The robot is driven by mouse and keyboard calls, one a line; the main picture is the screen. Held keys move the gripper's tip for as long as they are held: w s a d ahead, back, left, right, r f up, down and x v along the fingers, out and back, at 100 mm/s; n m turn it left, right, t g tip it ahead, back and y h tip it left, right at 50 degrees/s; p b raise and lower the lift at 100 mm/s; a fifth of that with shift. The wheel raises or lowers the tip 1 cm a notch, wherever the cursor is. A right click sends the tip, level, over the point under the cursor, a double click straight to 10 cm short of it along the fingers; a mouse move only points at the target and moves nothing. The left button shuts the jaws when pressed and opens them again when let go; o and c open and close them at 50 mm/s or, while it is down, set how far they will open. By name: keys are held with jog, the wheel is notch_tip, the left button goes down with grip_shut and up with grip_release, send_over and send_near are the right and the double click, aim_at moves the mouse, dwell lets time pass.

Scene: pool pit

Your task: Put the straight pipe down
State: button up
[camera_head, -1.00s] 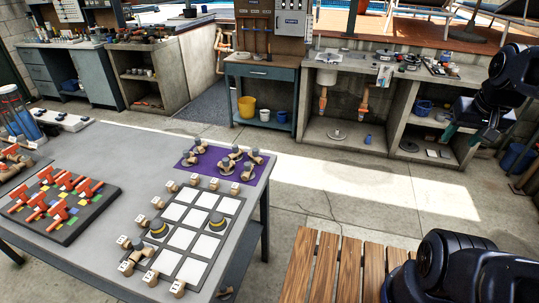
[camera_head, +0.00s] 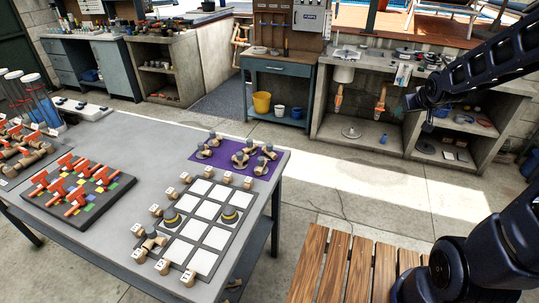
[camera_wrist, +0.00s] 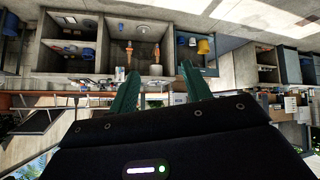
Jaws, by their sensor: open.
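My gripper (camera_wrist: 160,72) is open, with its two green fingers apart and nothing between them in the wrist view. In the head view it is at the right, in front of the concrete counter, and its fingertips are hard to make out. Two orange pipe pieces, a left one (camera_head: 338,97) and a right one (camera_head: 380,100), hang under that counter. They also show beyond my fingers in the wrist view, which is upside down. I cannot tell which one, if either, is the straight pipe.
The grey table (camera_head: 130,150) at the left holds a dark board (camera_head: 75,215) with orange fittings, a purple mat (camera_head: 222,165) and a white-squared grid board (camera_head: 187,249). A slatted wooden bench (camera_head: 318,270) is in front. The floor between table and counter is clear.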

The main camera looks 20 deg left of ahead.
jog(key=w+a+f+n+y, duration=0.3)
jog(key=w+a+f, duration=0.2)
jog(key=a, duration=0.4)
jog(key=n+g+y, duration=0.2)
jog(key=n+y, duration=0.3)
jog(key=y, duration=0.6)
send_near(270, 147)
notch_tip(270, 147, down, 2)
jog(key=w, duration=0.1)
jog(key=x, duration=0.5)
jog(key=shift+a, duration=0.15)
jog(key=shift+r+x, duration=0.15)
jog(key=shift+x, duration=0.75)
jog(key=shift+r+x, duration=0.2)
jog(key=shift+x, duration=0.7)
jog(key=shift+r+x, duration=0.15)
jog(key=shift+x, duration=0.75)
jog(key=shift+c, duration=0.2)
grip_shut()
